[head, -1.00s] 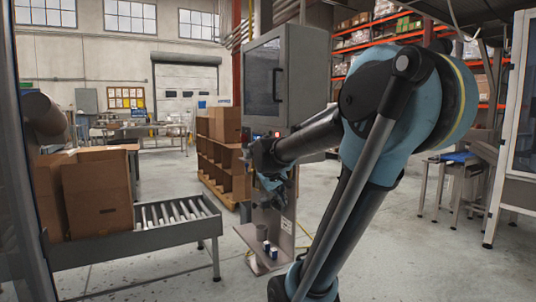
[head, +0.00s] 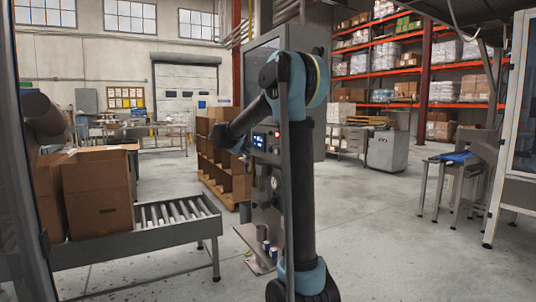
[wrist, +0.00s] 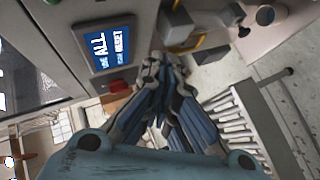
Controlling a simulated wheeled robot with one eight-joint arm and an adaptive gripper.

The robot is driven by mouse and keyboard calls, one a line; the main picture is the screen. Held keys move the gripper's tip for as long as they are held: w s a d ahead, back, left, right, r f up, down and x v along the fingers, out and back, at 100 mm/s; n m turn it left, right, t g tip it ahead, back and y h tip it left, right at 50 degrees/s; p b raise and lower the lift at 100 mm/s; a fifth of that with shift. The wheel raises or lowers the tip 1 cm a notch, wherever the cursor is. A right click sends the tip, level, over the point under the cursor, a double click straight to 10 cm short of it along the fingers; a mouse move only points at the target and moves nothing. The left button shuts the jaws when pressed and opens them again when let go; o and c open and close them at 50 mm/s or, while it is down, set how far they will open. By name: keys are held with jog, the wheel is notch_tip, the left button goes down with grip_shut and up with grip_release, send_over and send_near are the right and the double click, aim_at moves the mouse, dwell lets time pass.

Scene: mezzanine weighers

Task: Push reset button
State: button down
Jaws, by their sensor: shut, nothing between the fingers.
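The control panel's lit blue screen (wrist: 108,45) shows white letters in the wrist view, with "RESET" partly readable. A red button (wrist: 120,86) sits beside the screen, close to my gripper's fingertips. Part of a green button (wrist: 50,2) shows at the top edge. My gripper (wrist: 155,65) is shut and empty, its fingers a little to the side of the red button. I cannot tell if they touch anything. In the head view the screen (head: 258,141) and a red button (head: 277,134) show left of my upright arm. My gripper is not clear there.
The grey machine cabinet (head: 315,45) stands behind my arm. A roller conveyor (head: 180,215) with cardboard boxes (head: 98,200) is at the left, and it also shows in the wrist view (wrist: 235,125).

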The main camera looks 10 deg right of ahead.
aim_at(270, 149)
jog(key=shift+w, duration=0.1)
dwell(0.3)
jog(key=w+d, duration=0.2)
jog(key=d, duration=0.6)
jog(key=shift+w+d, duration=0.15)
jog(key=shift+w, duration=0.2)
jog(key=shift+d, duration=0.1)
dwell(1.3)
jog(key=shift+w+d+r, duration=0.1)
jog(key=shift+d, duration=0.2)
jog(key=shift+w+d, duration=0.1)
jog(key=shift+d, duration=0.3)
dwell(0.8)
jog(key=shift+a, duration=0.1)
jog(key=shift+s+a, duration=0.25)
jog(key=shift+a, duration=0.45)
jog(key=shift+a, duration=0.1)
